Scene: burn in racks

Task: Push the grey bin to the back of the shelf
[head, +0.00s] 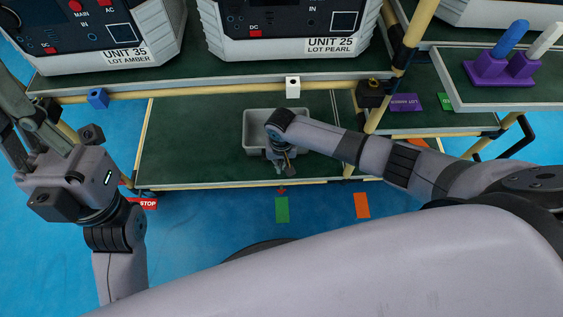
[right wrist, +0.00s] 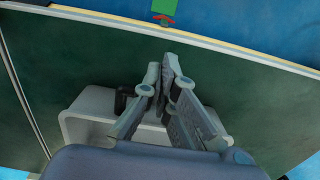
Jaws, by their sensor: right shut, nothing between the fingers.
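The grey bin (head: 254,128) sits on the dark green lower shelf (head: 190,150), near the middle of the shelf's width. My right forearm and wrist cover its right part. My right gripper (head: 284,169) points down at the bin's near side, with its fingers shut and empty. In the right wrist view the grey bin (right wrist: 88,108) lies partly behind the shut fingers (right wrist: 166,72); whether they touch it I cannot tell. My left gripper (head: 22,115) is at the far left, away from the bin, with its fingers apart and its tips near the picture's edge.
The upper shelf (head: 190,83) carries UNIT 35 (head: 95,30) and UNIT 25 (head: 285,30) above the bin. A yellow post (head: 375,120) stands right of it. A tray (head: 500,95) with purple holders is farther right. The lower shelf is clear left of the bin.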

